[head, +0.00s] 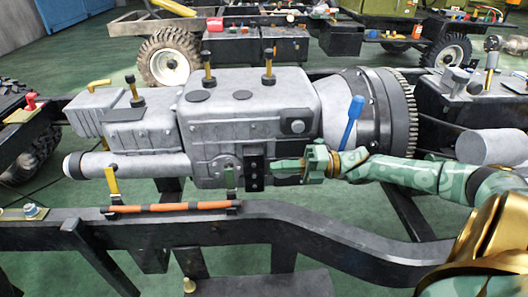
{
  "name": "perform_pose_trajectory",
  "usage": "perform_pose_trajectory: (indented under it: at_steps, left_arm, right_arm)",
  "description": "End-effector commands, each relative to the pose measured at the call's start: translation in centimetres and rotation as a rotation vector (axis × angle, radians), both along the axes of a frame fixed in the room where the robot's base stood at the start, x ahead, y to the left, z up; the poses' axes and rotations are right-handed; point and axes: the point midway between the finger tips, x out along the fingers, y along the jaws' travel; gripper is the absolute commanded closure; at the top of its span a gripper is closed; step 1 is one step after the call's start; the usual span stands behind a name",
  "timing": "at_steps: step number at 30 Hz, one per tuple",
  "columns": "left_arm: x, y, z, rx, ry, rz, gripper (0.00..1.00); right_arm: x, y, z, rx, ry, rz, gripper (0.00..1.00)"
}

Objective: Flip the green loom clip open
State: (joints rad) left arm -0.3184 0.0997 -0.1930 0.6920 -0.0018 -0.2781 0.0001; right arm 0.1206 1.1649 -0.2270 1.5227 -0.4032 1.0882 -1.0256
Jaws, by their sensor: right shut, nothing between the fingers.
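The green loom clip (230,180) is at the right end of an orange loom (175,207) that lies along the near chassis rail. Its thin green lever seems to stand upright above a dark base, against the grey gearbox behind it; the detail is small. My right gripper (278,164) comes in from the right with its green fingers pointing left. It is shut and empty, in front of the gearbox, to the right of and above the clip, apart from it. My left gripper is out of view.
A yellow clip (112,184) stands upright at the loom's left end. The grey gearbox (250,115) fills the space behind the rail (290,223). A black bracket (254,173) is beside my right fingers.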

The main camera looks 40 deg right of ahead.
Motion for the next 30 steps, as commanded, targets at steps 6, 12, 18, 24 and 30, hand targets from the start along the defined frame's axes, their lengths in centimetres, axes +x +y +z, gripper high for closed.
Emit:
perform_pose_trajectory:
  at_steps: [6, 12, 18, 24, 30]
  left_arm:
    - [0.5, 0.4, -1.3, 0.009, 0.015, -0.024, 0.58]
    - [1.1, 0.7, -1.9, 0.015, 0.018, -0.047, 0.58]
    - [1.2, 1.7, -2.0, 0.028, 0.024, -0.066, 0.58]
    - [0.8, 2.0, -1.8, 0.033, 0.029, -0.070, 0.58]
    - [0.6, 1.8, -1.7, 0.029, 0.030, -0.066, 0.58]
  right_arm:
    - [2.5, 3.2, -0.3, 0.002, -0.002, 0.002, 1.00]
    - [4.4, 5.7, -0.3, 0.002, -0.001, 0.000, 1.00]
    - [5.2, 6.8, -0.1, 0.000, -0.001, -0.002, 1.00]
    - [5.3, 6.9, 0.0, 0.000, -0.001, -0.002, 1.00]
    - [5.5, 6.7, 0.0, 0.018, 0.024, -0.003, 1.00]
